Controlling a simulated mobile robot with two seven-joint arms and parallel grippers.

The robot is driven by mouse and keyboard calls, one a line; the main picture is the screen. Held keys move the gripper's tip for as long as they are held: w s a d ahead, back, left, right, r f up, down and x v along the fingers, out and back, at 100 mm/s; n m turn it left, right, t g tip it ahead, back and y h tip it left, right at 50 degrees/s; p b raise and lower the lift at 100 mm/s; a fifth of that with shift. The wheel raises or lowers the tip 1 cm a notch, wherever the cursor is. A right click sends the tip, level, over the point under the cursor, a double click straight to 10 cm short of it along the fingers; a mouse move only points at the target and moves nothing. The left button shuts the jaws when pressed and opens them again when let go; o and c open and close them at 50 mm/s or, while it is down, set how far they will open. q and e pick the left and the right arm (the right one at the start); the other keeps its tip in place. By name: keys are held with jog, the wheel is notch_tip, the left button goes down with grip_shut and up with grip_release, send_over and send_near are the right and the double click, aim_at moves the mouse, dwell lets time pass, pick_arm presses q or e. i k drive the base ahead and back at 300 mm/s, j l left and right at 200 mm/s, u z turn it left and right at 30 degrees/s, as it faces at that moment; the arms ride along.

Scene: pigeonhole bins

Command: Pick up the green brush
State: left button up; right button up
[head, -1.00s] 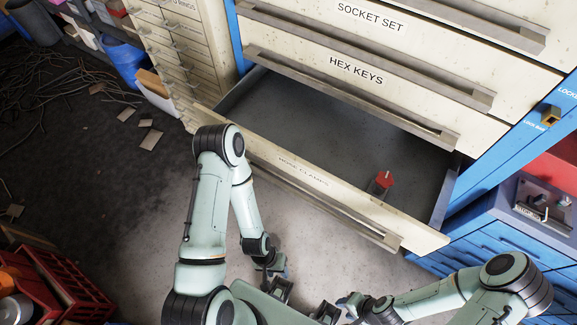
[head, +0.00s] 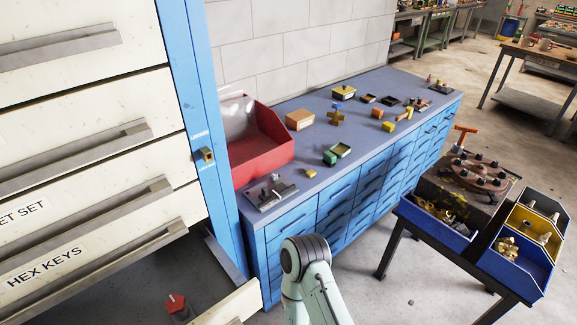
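I cannot make out a green brush for certain. Neither of my grippers is in the head view. Only a pale link of my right arm shows at the bottom middle, in front of the blue drawers.
A red bin (head: 262,158) stands on the left end of the workbench (head: 375,90), with several small items beyond it. The drawer (head: 130,290) at lower left is open and holds a red-topped object (head: 175,304). A black-legged stand carries a blue bin (head: 436,222).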

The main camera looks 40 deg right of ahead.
aim_at(329, 159)
jog(key=z, duration=1.85)
jog(key=u, duration=0.45)
jog(key=j+u, duration=0.1)
jog(key=u, duration=0.75)
jog(key=j+u, duration=0.1)
jog(key=u, duration=0.8)
jog(key=j+u, duration=0.1)
jog(key=u, duration=0.3)
jog(key=z, duration=2.65)
